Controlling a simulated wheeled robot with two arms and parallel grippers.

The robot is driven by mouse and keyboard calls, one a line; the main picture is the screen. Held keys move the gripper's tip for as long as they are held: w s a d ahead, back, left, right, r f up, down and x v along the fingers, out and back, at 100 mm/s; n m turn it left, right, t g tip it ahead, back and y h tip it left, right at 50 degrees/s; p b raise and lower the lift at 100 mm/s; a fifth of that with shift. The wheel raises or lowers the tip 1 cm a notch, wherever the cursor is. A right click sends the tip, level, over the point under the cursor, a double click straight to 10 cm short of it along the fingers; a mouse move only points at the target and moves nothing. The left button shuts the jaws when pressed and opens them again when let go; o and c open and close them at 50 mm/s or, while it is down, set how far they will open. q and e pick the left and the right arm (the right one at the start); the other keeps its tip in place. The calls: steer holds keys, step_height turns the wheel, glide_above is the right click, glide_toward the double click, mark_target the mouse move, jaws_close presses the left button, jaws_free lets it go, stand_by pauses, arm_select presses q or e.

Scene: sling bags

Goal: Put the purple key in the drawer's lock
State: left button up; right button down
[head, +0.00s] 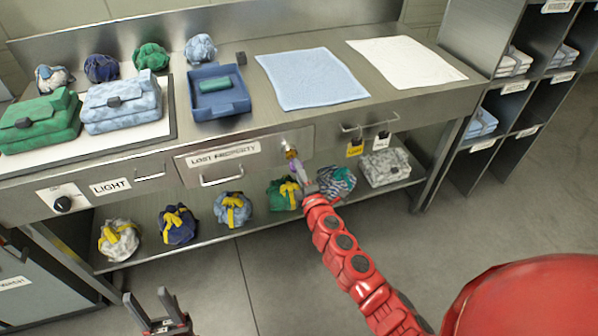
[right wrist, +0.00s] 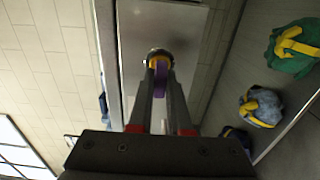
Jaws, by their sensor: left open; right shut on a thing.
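The drawer labelled LOST PROPERTY (head: 245,160) is closed under the counter, with a bar handle (head: 221,180). Its round lock (head: 287,144) is at the upper right of its front. My right gripper (head: 299,177) is in front of the lock, shut on the purple key (head: 295,166). In the right wrist view the purple key (right wrist: 160,80) stands between the fingertips, lined up with the lock (right wrist: 158,53). A yellow part shows around it there. Whether the tip is inside the lock or just before it, I cannot tell. My left gripper (head: 156,304) is open and empty, low over the floor.
Tied cloth bundles, such as a green one (head: 284,194), sit on the shelf below. Tags (head: 354,149) hang from a rail right of the drawer. The counter holds folded bags, a blue tray (head: 219,104) and two cloths (head: 312,78). Floor (head: 262,265) before the counter is clear.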

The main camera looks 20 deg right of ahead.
steer(key=shift+w, duration=0.25)
steer(key=c, duration=0.8)
jaws_free()
steer(key=shift+s+d+b, duration=0.15)
steer(key=shift+s+b, duration=0.1)
steer(key=shift+s, duration=4.15)
steer(key=shift+s+d+b, duration=0.15)
steer(key=shift+s+b, duration=0.1)
steer(key=shift+s, duration=4.1)
